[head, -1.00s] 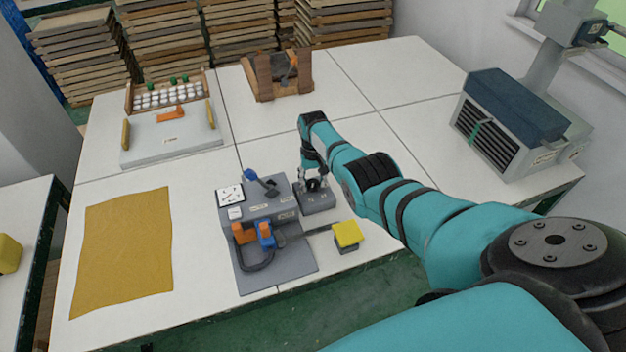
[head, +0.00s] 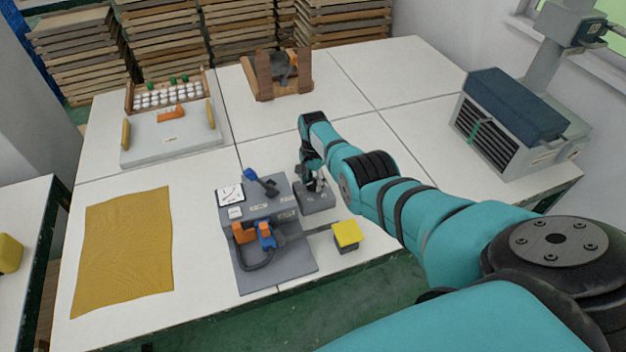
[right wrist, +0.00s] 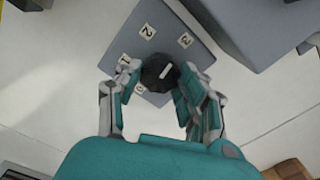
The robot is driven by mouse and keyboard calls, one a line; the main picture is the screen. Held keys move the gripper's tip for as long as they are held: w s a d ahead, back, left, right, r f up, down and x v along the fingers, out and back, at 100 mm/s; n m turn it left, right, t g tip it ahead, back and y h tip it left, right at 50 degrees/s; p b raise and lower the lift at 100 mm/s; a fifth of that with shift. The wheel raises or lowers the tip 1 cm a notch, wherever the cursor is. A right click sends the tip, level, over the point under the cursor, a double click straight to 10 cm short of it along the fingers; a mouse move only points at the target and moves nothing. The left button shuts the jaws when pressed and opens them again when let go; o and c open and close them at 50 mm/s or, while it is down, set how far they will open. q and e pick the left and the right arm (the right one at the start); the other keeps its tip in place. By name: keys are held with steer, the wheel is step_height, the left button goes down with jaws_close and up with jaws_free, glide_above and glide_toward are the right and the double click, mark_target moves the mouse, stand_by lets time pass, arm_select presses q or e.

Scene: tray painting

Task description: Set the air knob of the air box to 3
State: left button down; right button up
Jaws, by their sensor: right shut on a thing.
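The air box (head: 318,204) is a small grey box on the white table, right of a larger grey unit. In the right wrist view its top (right wrist: 168,22) bears labels 0, 1, 2 and 3 around a black air knob (right wrist: 154,71). The knob's white line slants to the upper right, roughly toward the 3 and a little to its right. My right gripper (right wrist: 161,77) is shut on the knob, one finger on each side. In the head view my right gripper (head: 314,182) is over the box and hides most of the knob. My left gripper is out of view.
The larger grey unit (head: 282,257) has a gauge (head: 230,195) and blue and orange tools (head: 265,235). A yellow block (head: 347,233) stands in front of the box. A yellow cloth (head: 125,255) lies at left.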

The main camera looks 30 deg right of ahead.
mark_target(313, 182)
steer(key=shift+w+r+m, duration=0.1)
steer(key=shift+m, duration=0.8)
steer(key=o, duration=1.1)
steer(key=shift+o, duration=0.2)
step_height(313, 182, up, 12)
